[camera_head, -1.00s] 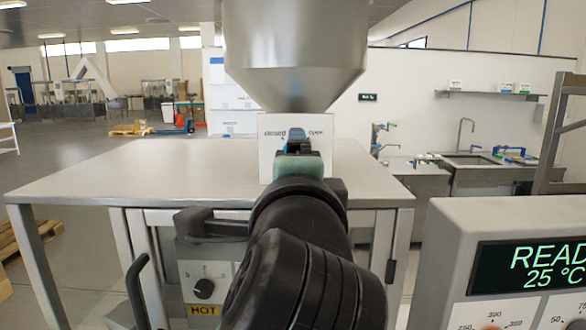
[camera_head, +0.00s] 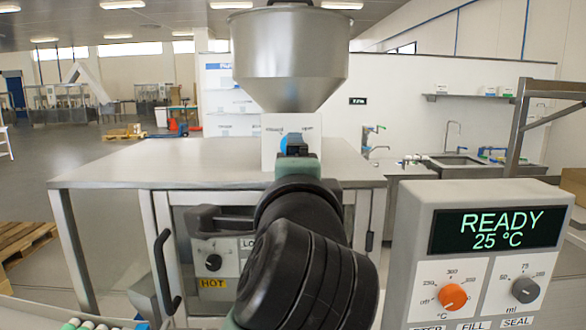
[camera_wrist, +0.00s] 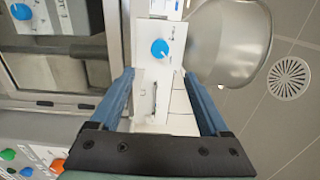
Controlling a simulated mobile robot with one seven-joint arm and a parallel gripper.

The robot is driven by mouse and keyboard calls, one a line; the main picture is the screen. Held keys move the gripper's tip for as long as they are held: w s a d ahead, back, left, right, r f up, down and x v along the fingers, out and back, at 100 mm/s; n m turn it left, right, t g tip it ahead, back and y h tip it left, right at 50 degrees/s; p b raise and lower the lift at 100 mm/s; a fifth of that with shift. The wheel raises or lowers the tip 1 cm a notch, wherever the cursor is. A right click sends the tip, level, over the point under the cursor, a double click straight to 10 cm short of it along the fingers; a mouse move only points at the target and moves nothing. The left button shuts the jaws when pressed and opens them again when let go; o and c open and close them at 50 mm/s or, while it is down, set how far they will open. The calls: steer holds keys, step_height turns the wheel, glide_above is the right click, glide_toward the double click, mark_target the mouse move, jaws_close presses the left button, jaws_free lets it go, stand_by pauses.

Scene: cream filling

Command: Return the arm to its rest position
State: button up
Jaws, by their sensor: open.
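My gripper (camera_wrist: 160,77) shows in the wrist view with its two blue fingers spread apart and nothing between them. Beyond the fingers is a white valve panel (camera_wrist: 145,90) with a blue knob (camera_wrist: 159,48), and the steel hopper (camera_wrist: 232,45) is to the right. In the head view my black arm reaches forward over the front of the table, toward the white panel (camera_head: 272,150) under the hopper (camera_head: 288,65). The arm hides part of the panel, and the fingers cannot be made out clearly there.
A grey control box (camera_head: 405,240) reading READY 25 °C stands at the right. Small capped items (camera_head: 88,325) lie at the bottom left. The tabletop left of the panel is clear.

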steer(key=s+d+r+n+t+h, duration=0.3)
steer(key=s+r+n+t, duration=0.2)
steer(key=s+r+n, duration=0.25)
steer(key=s+a+r+n+t+y, duration=0.1)
steer(key=s+a+r+n+t, duration=0.1)
steer(key=s+n, duration=0.3)
steer(key=s+a+r+n+t+y, duration=0.2)
steer(key=s+n, duration=0.3)
steer(key=n, duration=0.1)
steer(key=shift+s+a+r, duration=0.15)
steer(key=shift+a+r, duration=0.1)
steer(key=shift+r, duration=0.15)
steer(key=shift+o, duration=0.4)
